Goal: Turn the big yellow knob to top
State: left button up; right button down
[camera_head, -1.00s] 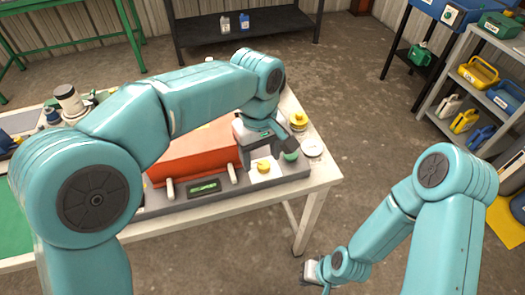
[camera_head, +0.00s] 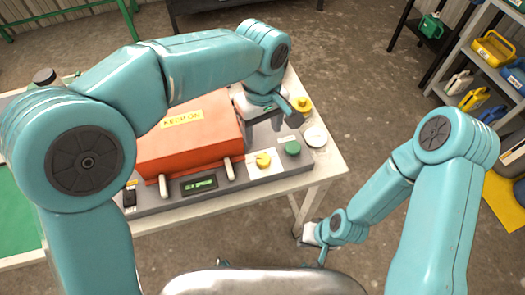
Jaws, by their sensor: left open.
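A yellow knob (camera_head: 263,160) sits on a white plate on the front of a grey machine base (camera_head: 222,196), right of the red-orange cover. A green round button (camera_head: 292,148) is right of it. My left gripper (camera_head: 268,110) is behind the knob, beside the cover's right end and apart from the knob. It is open; its fingertips are partly hidden by my own wrist. My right gripper (camera_head: 310,234) hangs low beyond the table's front edge, small in view, and its jaws cannot be made out.
The red-orange cover (camera_head: 190,145) is labelled KEEP ON. A small display (camera_head: 199,184) is in front of it. A yellow round item (camera_head: 303,106) and a white round item (camera_head: 316,137) stand at the table's right end. A shelf (camera_head: 480,70) stands at the far right, over open floor.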

aim_at(263, 158)
pick_arm(q)
jog(key=f, duration=1.2)
jog(key=shift+w+d, duration=0.2)
jog(key=shift+s+a, duration=0.1)
jog(key=shift+s, duration=0.05)
jog(key=c, duration=1)
jog(key=shift+c, duration=0.2)
